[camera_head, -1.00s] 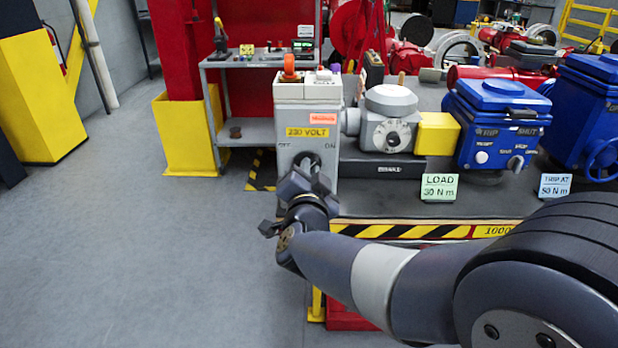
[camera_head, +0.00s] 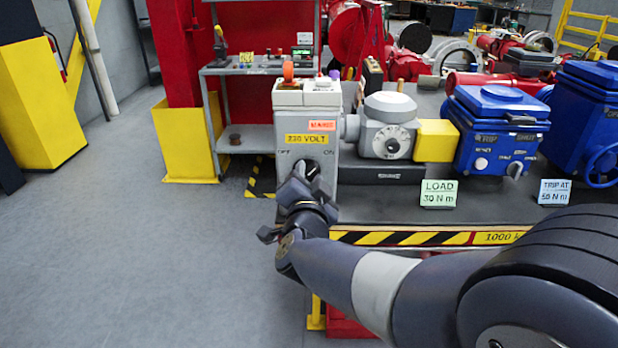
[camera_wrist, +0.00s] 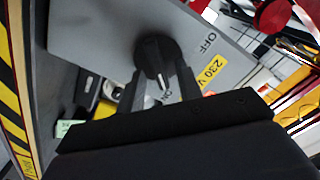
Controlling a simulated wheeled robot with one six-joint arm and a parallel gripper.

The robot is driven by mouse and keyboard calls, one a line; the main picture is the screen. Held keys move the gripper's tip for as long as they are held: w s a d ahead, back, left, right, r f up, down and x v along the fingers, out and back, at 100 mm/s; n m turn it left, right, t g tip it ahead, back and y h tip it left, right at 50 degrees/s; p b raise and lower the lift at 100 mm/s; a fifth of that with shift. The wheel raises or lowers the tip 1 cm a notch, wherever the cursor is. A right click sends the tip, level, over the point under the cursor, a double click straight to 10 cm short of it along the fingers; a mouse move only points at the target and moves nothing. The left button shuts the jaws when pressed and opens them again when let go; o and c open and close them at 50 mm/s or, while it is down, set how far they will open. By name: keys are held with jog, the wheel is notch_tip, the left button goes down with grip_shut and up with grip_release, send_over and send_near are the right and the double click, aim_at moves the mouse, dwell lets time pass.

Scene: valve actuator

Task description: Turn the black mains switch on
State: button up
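The black mains switch (camera_head: 308,168) is a round knob on the front of a grey box (camera_head: 291,152), below a yellow "230 VOLT" label and between the OFF and ON marks. In the wrist view the black knob (camera_wrist: 154,56) shows a white mark on the side towards the word ON. My gripper (camera_head: 302,188) is right in front of the switch and partly covers it in the head view. In the wrist view its two fingers (camera_wrist: 160,85) stand apart, one on each side of the knob, with a gap around the white mark. Finger contact is not clear.
The box stands at the left end of a bench (camera_head: 385,207) with a striped edge. A grey actuator (camera_head: 388,130) with a yellow end and blue actuators (camera_head: 497,130) stand to the right. A green load card (camera_head: 438,194) is near the front. The floor at left is clear.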

jog(key=shift+s, duration=0.1)
jog(key=s+p, duration=0.1)
jog(key=s, duration=0.9)
jog(key=shift+s+a, duration=0.15)
jog(key=shift+s, duration=0.15)
jog(key=w+b, duration=0.1)
jog(key=w, duration=1)
jog(key=shift+d, duration=0.2)
jog(key=shift+s, duration=0.1)
